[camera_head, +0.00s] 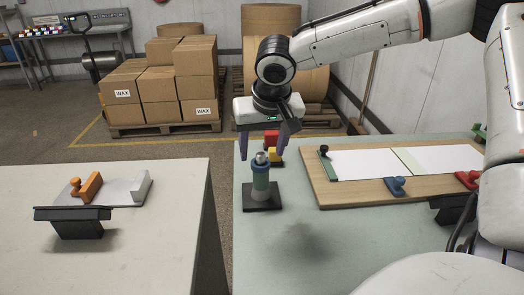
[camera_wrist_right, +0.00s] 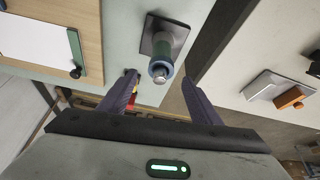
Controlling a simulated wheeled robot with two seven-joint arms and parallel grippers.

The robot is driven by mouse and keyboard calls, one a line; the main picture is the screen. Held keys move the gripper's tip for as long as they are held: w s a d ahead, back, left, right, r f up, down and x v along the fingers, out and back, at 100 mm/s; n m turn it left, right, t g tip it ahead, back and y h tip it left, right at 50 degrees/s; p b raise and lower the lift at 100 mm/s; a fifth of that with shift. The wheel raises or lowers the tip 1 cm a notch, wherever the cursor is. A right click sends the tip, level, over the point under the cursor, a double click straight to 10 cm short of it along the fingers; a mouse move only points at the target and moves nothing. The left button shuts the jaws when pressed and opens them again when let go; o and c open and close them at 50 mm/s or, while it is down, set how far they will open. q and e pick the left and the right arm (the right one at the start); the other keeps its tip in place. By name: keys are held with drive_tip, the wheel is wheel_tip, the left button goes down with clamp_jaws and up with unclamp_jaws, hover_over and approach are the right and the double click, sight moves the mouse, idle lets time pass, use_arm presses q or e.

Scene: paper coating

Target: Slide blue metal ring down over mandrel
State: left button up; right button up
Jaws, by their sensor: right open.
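The mandrel (camera_head: 260,181) stands upright on a dark square base (camera_head: 262,202) near the left edge of the green table. The blue metal ring (camera_head: 260,161) sits around its upper part, with the bright metal tip showing above it. In the right wrist view, the blue ring (camera_wrist_right: 160,68) encircles the mandrel (camera_wrist_right: 164,45) just below the tip. My right gripper (camera_head: 263,152) is open and empty, above and around the mandrel top. Its fingers (camera_wrist_right: 159,78) lie on either side of the tip in the wrist view, apart from the ring. My left gripper is not in view.
Red and yellow blocks (camera_head: 272,147) stand just behind the mandrel. A wooden board (camera_head: 316,190) with white sheets and small-handled tools lies to the right. A gap separates the white left table (camera_head: 150,240) from the green one. The green table's front is clear.

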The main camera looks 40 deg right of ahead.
drive_tip(key=v, duration=0.8)
drive_tip(key=shift+r, duration=0.4)
